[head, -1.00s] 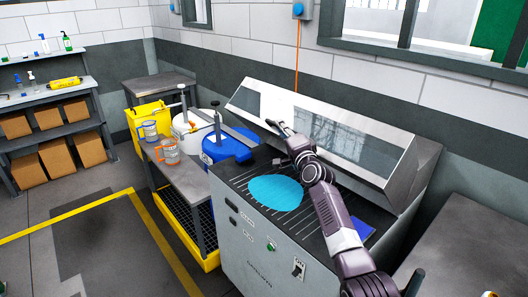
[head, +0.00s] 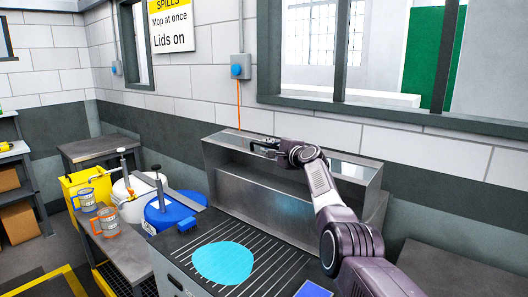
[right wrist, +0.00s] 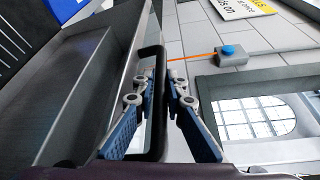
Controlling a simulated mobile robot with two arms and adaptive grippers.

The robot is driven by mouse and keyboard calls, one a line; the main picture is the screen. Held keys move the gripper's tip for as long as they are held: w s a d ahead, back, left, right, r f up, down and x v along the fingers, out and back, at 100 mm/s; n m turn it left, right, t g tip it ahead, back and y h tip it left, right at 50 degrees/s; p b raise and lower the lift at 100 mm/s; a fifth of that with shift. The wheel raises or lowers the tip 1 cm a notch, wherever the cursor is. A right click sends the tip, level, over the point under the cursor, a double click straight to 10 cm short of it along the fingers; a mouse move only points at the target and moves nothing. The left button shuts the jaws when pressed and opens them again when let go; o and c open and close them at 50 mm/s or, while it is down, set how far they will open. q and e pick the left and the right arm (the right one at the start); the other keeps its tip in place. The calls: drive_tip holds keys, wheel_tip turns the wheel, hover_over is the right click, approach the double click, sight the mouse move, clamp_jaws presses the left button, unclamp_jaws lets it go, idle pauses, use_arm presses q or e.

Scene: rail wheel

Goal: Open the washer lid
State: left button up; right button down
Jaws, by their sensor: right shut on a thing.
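The washer (head: 290,215) is a grey metal box standing behind a slatted black work surface. My right gripper (head: 264,147) is at the lid's upper edge. In the right wrist view, the blue-padded fingers of my right gripper (right wrist: 164,78) are shut on the black bar handle (right wrist: 153,60). My left gripper is not in view.
A cyan disc (head: 222,263) lies on the slatted surface. A blue-lidded drum (head: 172,215), a white drum (head: 127,189) and mugs on a bench stand to the left. The wall with windows is close behind the washer.

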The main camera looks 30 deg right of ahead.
drive_tip(key=shift+w+d, duration=0.1)
drive_tip(key=shift+d, duration=0.15)
drive_tip(key=c, duration=2.3)
unclamp_jaws()
drive_tip(key=shift+a, duration=0.1)
drive_tip(key=shift+o, duration=0.3)
drive_tip(key=shift+a, duration=0.2)
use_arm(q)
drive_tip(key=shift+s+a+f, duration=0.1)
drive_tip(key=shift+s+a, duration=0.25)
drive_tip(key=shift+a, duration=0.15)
use_arm(e)
drive_tip(key=shift+d, duration=0.1)
drive_tip(key=shift+s+d, duration=0.1)
drive_tip(key=shift+s, duration=0.35)
drive_tip(key=shift+s+a+r, duration=0.1)
drive_tip(key=shift+s+a, duration=0.1)
drive_tip(key=shift+s, duration=0.6)
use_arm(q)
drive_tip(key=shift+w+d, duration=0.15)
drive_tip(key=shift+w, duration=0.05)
use_arm(e)
drive_tip(key=s+r, duration=0.1)
drive_tip(key=s, duration=0.8)
drive_tip(key=shift+s+a, duration=0.25)
drive_tip(key=shift+s, duration=0.05)
